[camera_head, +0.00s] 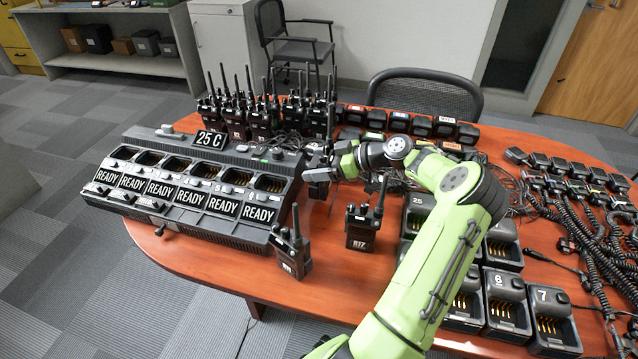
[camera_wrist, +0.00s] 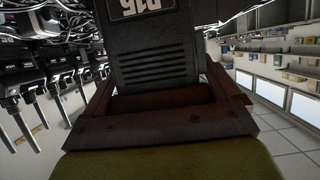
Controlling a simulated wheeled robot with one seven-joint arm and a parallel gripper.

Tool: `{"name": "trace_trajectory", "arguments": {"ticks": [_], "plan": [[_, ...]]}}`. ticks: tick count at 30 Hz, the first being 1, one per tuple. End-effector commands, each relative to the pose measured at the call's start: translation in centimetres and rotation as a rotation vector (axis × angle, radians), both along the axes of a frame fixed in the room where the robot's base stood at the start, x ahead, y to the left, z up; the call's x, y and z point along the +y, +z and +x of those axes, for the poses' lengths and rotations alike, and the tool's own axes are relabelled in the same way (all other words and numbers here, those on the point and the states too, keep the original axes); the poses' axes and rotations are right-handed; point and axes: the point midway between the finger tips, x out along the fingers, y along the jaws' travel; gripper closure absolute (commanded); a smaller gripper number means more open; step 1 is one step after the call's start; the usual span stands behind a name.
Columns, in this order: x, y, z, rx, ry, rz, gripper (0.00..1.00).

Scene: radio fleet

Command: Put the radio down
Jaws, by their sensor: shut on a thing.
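My gripper (camera_head: 320,178) is at the end of my green arm, over the table beside the right end of the multi-slot charger (camera_head: 262,232). In the wrist view my gripper (camera_wrist: 160,85) is shut on a black radio (camera_wrist: 165,62) with a grilled front and a white label, upside down and cut off by the frame's top. In the head view this radio is largely hidden by the gripper, so I cannot tell whether it touches the table.
The charger's slots are empty, with READY labels below. Several radios with antennas (camera_head: 262,122) stand behind it. Single chargers (camera_head: 507,303), coiled-cord microphones (camera_head: 590,215) and dark tagged units (camera_head: 420,126) crowd the right and back. Bare wood shows around the two standing radios.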

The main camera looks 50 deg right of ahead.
Motion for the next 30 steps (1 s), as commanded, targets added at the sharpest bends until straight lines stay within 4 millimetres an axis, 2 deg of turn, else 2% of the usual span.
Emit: {"name": "trace_trajectory", "arguments": {"ticks": [3, 6, 15, 16, 18, 26, 30], "plan": [[0.1, -2.7, 0.0, -0.002, 0.0, 0.003, 0.58], [0.0, -4.0, 0.0, -0.002, 0.0, 0.001, 0.58], [0.0, -4.1, 0.0, -0.002, 0.001, -0.001, 0.58], [0.0, -4.2, 0.0, 0.0, 0.0, 0.0, 0.09], [0.0, -4.1, 0.0, 0.0, 0.0, 0.0, 0.0], [0.0, -3.7, 0.0, 0.0, 0.0, 0.001, 0.0], [-1.3, -2.6, -2.2, 0.0, -0.006, -0.002, 0.0]]}}
